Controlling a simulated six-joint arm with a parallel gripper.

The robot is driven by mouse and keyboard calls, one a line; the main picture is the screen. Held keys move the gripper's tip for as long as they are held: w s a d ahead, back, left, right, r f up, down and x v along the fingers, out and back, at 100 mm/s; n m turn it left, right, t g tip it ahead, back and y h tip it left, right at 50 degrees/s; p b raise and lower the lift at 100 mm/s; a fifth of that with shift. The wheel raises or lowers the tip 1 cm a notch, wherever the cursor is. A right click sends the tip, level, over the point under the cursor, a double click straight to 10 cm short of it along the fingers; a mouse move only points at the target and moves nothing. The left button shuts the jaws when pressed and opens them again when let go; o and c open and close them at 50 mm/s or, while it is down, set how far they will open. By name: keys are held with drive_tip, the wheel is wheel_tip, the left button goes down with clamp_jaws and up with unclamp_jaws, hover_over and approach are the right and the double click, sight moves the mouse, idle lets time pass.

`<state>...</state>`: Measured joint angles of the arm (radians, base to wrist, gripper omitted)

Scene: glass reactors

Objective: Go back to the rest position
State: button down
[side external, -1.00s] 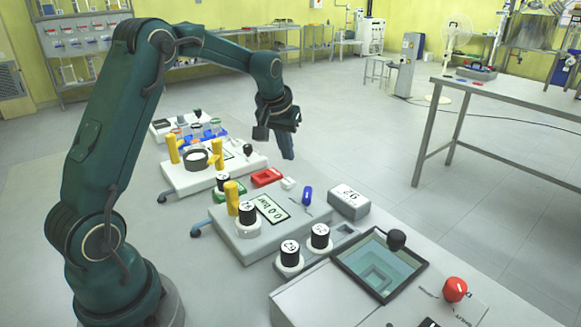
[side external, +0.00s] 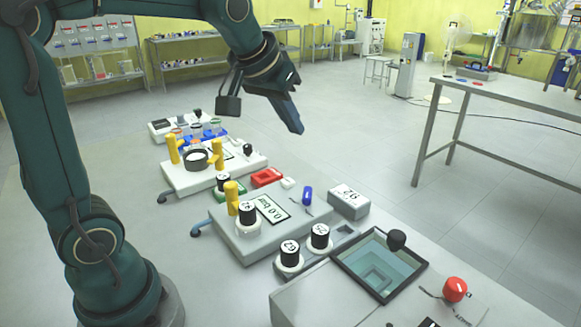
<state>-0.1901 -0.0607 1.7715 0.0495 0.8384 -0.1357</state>
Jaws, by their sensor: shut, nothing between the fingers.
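My gripper (side external: 293,122) hangs in the air at the upper middle of the side external view. It points down and slightly to the right, its fingers together with nothing between them. It is above the far part of the worktop and apart from everything there. Below it are the white device with yellow posts (side external: 212,172) and the grey device with the "0.0 bar" display (side external: 268,208).
Black-capped vials (side external: 320,237) and a grey block (side external: 349,201) stand at the front. Nearby are a glass-lidded box (side external: 378,265) with a black knob and a red button (side external: 455,290). A metal table (side external: 510,90) is at right. The air around my gripper is clear.

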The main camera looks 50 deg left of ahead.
drive_tip(key=s+d+f+m+h, duration=0.1)
drive_tip(key=s+d+f, duration=0.2)
drive_tip(key=s, duration=0.5)
drive_tip(key=s+d+f+m+g, duration=0.1)
drive_tip(key=s+d+f+m, duration=0.1)
drive_tip(key=s, duration=0.6)
drive_tip(key=shift+s+d+f+h, duration=0.4)
drive_tip(key=shift+d+f, duration=0.3)
drive_tip(key=shift+d, duration=0.3)
drive_tip(key=shift+w, duration=0.1)
